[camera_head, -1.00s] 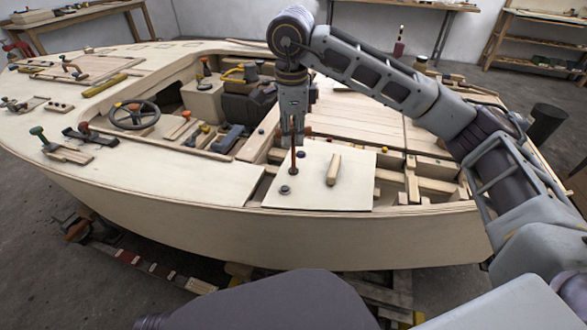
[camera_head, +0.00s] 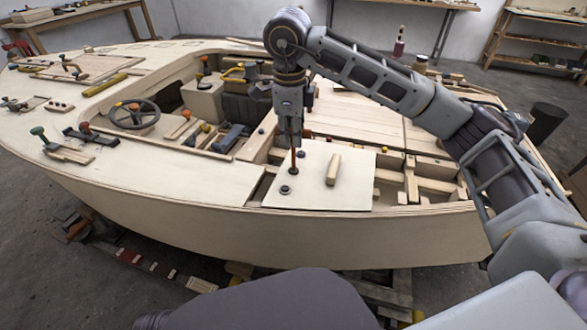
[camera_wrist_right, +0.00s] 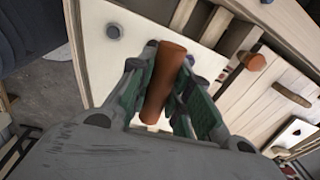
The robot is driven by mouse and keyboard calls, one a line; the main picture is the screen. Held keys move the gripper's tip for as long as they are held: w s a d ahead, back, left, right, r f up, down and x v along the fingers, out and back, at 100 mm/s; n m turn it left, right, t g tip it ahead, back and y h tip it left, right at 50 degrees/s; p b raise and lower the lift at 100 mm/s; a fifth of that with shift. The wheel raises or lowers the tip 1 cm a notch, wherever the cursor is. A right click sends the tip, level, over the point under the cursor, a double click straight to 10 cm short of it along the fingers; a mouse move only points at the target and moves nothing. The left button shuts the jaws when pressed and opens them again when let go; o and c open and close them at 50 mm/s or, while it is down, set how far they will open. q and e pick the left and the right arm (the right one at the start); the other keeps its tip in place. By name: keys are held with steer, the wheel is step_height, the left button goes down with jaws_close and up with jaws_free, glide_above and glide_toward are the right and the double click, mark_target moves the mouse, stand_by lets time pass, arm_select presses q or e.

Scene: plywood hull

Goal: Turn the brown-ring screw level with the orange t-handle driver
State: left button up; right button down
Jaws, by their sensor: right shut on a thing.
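My right gripper (camera_head: 292,138) points down over the pale panel (camera_head: 320,199) at the near side of the hull. It is shut on the orange t-handle driver (camera_head: 294,160), whose shaft hangs below the fingers. In the right wrist view, the orange handle (camera_wrist_right: 165,82) lies between the green-lined fingers. The driver's lower end meets the dark screw (camera_head: 293,171) on the panel; I cannot make out a brown ring there. A second dark screw (camera_head: 285,189) sits just nearer to me. My left gripper is not in view.
A wooden block handle (camera_head: 333,169) stands on the panel right of the driver. Open framing (camera_head: 425,180) lies to the right. A steering wheel (camera_head: 134,114) and small parts are to the left. The near left deck (camera_head: 190,178) is clear.

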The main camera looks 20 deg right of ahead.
steer(key=shift+m+p, duration=0.3)
steer(key=shift+m, duration=1.1)
steer(key=shift+r, duration=0.55)
